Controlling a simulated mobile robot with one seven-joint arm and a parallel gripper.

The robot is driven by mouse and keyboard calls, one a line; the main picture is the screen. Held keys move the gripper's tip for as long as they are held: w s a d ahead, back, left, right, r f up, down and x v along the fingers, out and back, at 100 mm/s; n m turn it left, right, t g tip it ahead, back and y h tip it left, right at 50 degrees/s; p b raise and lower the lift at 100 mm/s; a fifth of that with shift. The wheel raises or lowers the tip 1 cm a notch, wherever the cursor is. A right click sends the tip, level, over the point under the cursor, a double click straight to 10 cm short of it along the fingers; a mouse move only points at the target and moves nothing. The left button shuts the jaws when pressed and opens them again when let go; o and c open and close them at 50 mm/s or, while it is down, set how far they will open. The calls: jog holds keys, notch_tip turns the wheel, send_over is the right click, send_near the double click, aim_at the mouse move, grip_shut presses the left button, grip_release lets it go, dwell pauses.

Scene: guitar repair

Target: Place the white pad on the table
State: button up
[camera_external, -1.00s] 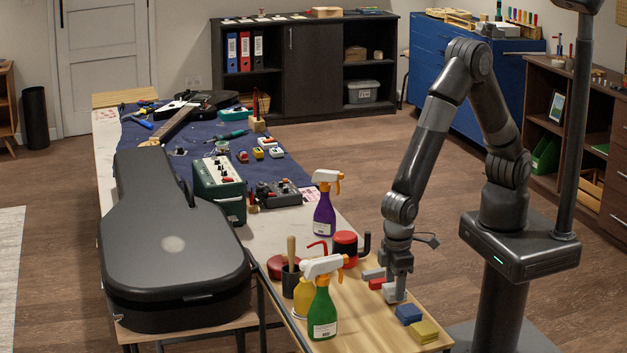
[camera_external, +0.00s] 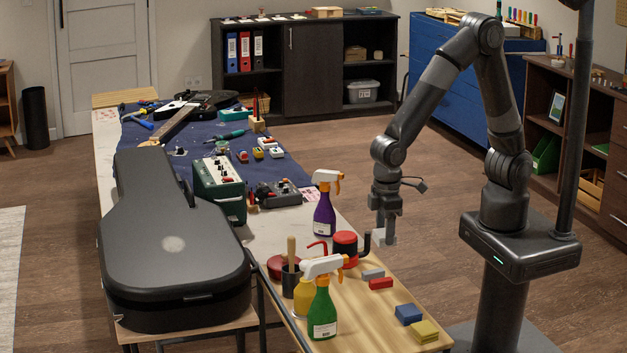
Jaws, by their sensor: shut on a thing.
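My gripper (camera_external: 384,228) is above the right edge of the table, pointing down, shut on a small white pad (camera_external: 386,239). The pad hangs between the fingers, clear of the surface below, and is partly hidden by them. The wooden end of the table (camera_external: 366,310) is below and to the front of the gripper. The long white table (camera_external: 275,228) extends away toward the back left.
Grey (camera_external: 373,274), red (camera_external: 381,284), blue (camera_external: 408,314) and yellow (camera_external: 424,331) blocks lie along the wooden top. A black guitar case (camera_external: 175,245) is at left.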

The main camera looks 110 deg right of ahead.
jog(key=w+d, duration=0.4)
jog(key=d, duration=0.5)
jog(key=w+d, duration=0.5)
jog(key=d, duration=0.4)
jog(key=w+d, duration=0.4)
jog(key=d, duration=0.6)
jog(key=d+f+n, duration=0.1)
jog(key=d+f, duration=0.1)
jog(key=d, duration=1)
send_over(267, 243)
notch_tip(267, 243, down, 6)
jog(key=shift+s+d+f, duration=0.1)
jog(key=shift+d+f, duration=0.05)
jog(key=shift+f, duration=2.05)
jog(key=shift+f, duration=0.1)
jog(key=o, duration=0.9)
jog(key=shift+o, duration=0.2)
